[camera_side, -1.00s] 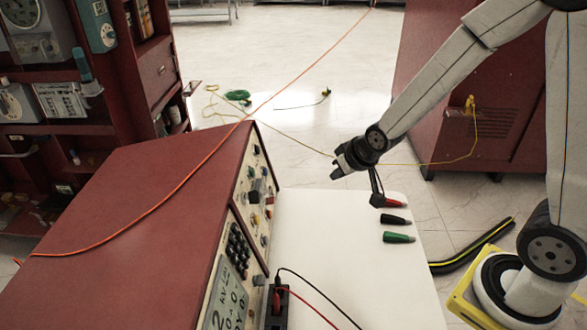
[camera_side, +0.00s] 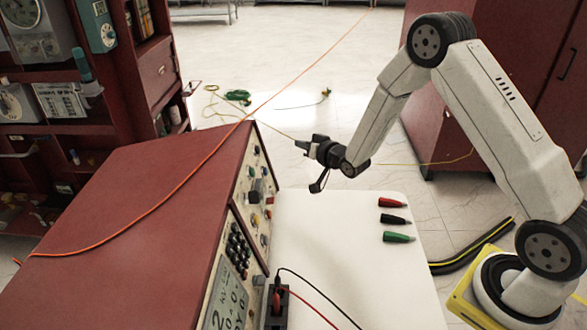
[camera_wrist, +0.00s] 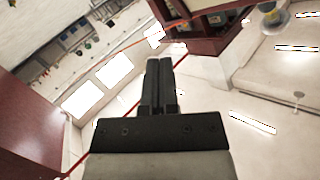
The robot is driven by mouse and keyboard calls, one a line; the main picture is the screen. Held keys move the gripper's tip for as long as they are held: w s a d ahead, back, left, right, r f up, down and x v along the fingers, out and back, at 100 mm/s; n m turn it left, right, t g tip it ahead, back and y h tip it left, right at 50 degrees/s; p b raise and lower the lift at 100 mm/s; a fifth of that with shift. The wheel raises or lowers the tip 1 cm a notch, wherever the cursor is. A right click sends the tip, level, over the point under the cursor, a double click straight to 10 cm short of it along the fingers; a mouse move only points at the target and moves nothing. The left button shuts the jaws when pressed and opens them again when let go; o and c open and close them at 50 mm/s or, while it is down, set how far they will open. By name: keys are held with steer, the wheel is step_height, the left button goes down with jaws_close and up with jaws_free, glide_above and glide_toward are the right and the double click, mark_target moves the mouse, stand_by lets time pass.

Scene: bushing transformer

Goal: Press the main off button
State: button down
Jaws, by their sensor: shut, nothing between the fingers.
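A red console (camera_side: 140,215) stands on the left of the side view. Its sloping front panel (camera_side: 255,195) faces right and carries several knobs, switches and coloured buttons, some of them red. I cannot tell at this size which one is the main off button. My gripper (camera_side: 300,144) is in the air to the right of the panel's upper far end, apart from it, pointing left. In the wrist view its two black fingers (camera_wrist: 166,66) are together with nothing between them. I cannot make out the button in the wrist view.
A white table (camera_side: 335,255) lies beside the panel. Red, black and green plugs (camera_side: 397,237) lie on its right side. A black socket block (camera_side: 277,305) with red and black leads stands at the front. An orange cable (camera_side: 190,178) crosses over the console. Red cabinet (camera_side: 530,50) behind my arm.

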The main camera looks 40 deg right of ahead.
steer(key=shift+w+d+f+m+t, duration=0.3)
steer(key=shift+w+d+f+t, duration=0.2)
steer(key=shift+t, duration=0.5)
steer(key=shift+w+a, duration=0.1)
steer(key=shift+w, duration=0.05)
steer(key=w+a+f, duration=0.2)
steer(key=w+a, duration=0.4)
stand_by(0.4)
steer(key=shift+w+a+f, duration=0.2)
steer(key=shift+w+a, duration=0.35)
steer(key=shift+a, duration=0.05)
stand_by(3.6)
steer(key=shift+s+d+r, duration=0.2)
steer(key=shift+s+d, duration=0.4)
steer(key=shift+d, duration=0.1)
stand_by(0.4)
steer(key=shift+s+d+r, duration=0.3)
steer(key=shift+s+d, duration=0.55)
steer(key=shift+s, duration=0.05)
steer(key=shift+s+d+r, duration=0.3)
steer(key=shift+s+d, duration=0.5)
steer(key=shift+s, duration=0.05)
